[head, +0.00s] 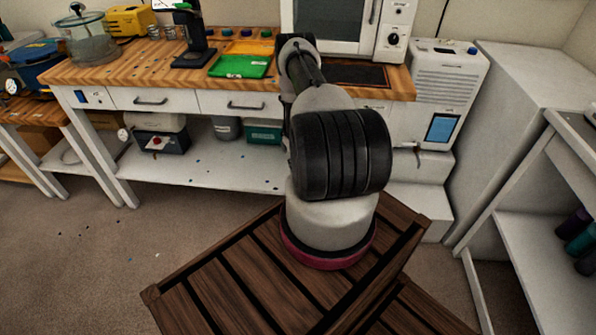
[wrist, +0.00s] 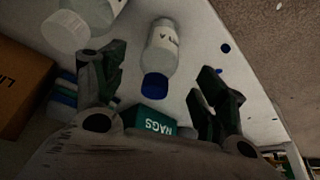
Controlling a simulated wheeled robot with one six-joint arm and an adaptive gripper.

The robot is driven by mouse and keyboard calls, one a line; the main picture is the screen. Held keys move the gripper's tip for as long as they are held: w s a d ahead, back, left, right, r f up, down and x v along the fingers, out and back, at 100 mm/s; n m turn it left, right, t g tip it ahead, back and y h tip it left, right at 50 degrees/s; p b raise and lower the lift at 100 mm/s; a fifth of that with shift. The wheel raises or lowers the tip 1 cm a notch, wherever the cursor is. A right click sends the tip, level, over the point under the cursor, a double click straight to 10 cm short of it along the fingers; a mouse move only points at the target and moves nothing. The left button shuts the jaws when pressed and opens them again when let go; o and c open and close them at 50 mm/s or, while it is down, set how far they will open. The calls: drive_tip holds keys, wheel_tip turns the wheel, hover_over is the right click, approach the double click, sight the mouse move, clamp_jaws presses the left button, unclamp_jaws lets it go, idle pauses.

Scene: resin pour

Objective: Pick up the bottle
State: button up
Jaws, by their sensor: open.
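In the wrist view a whitish, translucent bottle with a dark blue cap (wrist: 161,50) lies or stands on the pale shelf, its cap end toward me. A second clear bottle with a white cap (wrist: 66,32) is at the upper left, partly cut off by the frame. My gripper (wrist: 163,60) is open, with its two dark fingers apart on either side of the blue-capped bottle in the picture. Nothing is held. I cannot tell the depth between fingers and bottle. In the head view my arm hides the gripper and both bottles.
A cardboard box (wrist: 22,88) stands at the left and a teal box (wrist: 150,121) lies below the blue cap in the wrist view. The wooden workbench (head: 130,71) stands above its white lower shelf (head: 200,171). A white cabinet (head: 520,110) is at the right.

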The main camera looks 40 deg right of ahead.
drive_tip(key=x, duration=0.6)
drive_tip(key=shift+w+d+f, duration=0.15)
drive_tip(key=shift+w+f, duration=0.1)
drive_tip(key=c, duration=1.2)
